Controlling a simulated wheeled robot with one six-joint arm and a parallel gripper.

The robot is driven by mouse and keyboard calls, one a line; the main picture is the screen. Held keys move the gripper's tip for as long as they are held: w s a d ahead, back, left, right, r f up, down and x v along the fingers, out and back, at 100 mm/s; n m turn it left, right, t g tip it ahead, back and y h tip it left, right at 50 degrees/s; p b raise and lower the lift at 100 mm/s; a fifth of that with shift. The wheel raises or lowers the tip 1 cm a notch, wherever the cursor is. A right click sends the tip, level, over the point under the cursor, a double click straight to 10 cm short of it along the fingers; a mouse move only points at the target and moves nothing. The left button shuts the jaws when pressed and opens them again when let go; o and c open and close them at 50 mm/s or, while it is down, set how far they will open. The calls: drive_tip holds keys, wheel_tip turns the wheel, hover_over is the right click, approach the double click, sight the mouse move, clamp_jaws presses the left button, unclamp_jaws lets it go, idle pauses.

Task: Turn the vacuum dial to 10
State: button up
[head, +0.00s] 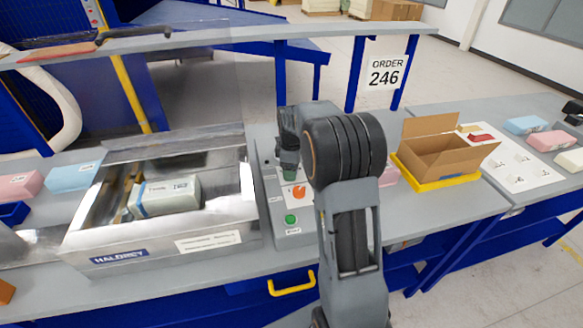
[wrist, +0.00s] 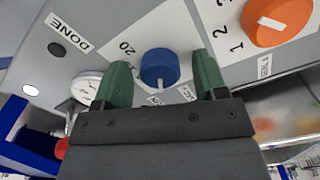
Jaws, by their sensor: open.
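The blue dial (wrist: 160,68) is in the middle of the wrist view, on a white scale plate. A "20" shows at its upper left, and other scale marks are partly hidden behind my gripper. A white pointer mark on the dial faces the bottom of the picture. My gripper (wrist: 159,64) is open, with one green finger on each side of the dial. In the head view my gripper is over the control panel (head: 270,222), and the blue dial is hidden there.
An orange dial (wrist: 278,18) with numbers 1, 2, 3 and a partly visible "SEAL" label is at the upper right. A round gauge (wrist: 86,88) is left of the fingers. A green button (head: 290,219) is on the panel. The steel chamber (head: 100,240) holding a wrapped block (head: 170,196) stands left.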

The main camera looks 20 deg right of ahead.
drive_tip(key=shift+c, duration=0.5)
drive_tip(key=c, duration=0.8)
drive_tip(key=shift+c, duration=0.2)
drive_tip(key=shift+m, duration=0.3)
drive_tip(key=m, duration=0.3)
drive_tip(key=shift+m, duration=2)
drive_tip(key=o, duration=0.9)
